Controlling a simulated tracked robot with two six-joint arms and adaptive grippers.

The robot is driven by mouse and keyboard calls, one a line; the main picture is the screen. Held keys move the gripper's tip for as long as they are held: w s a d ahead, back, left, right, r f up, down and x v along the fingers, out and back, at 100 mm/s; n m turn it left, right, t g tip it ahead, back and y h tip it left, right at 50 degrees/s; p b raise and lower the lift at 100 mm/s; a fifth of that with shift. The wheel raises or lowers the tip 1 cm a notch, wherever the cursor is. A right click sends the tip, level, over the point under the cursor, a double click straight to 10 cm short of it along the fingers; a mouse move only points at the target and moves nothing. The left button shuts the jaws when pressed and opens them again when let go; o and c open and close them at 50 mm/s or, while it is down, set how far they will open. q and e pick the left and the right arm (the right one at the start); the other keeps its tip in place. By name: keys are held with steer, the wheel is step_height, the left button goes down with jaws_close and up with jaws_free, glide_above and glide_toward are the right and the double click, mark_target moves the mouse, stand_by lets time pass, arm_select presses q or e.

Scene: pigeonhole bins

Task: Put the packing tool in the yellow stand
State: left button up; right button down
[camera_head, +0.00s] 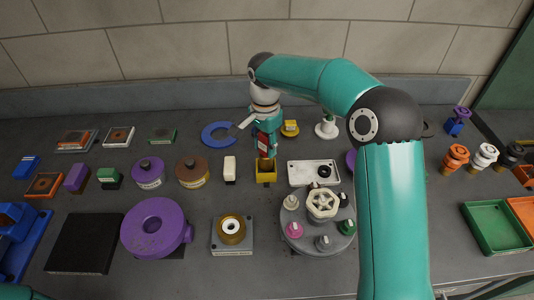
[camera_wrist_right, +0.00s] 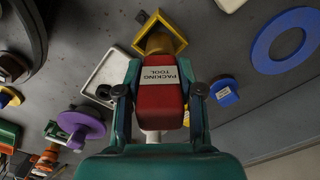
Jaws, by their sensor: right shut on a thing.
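The tool's yellowish lower end lines up with the stand's opening. I cannot tell how far it is inside. My left gripper is out of view.
A white tray (camera_head: 299,179) stands close right of the stand, and a white block (camera_head: 229,168) close left. A grey turntable (camera_head: 304,240) with several knobs is in front.

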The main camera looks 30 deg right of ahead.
mark_target(266, 155)
steer(key=shift+f, duration=1.9)
steer(key=shift+f, duration=0.2)
steer(key=c, duration=0.7)
jaws_free()
steer(key=shift+r, duration=0.15)
step_height(266, 155, up, 12)
steer(key=shift+r, duration=0.1)
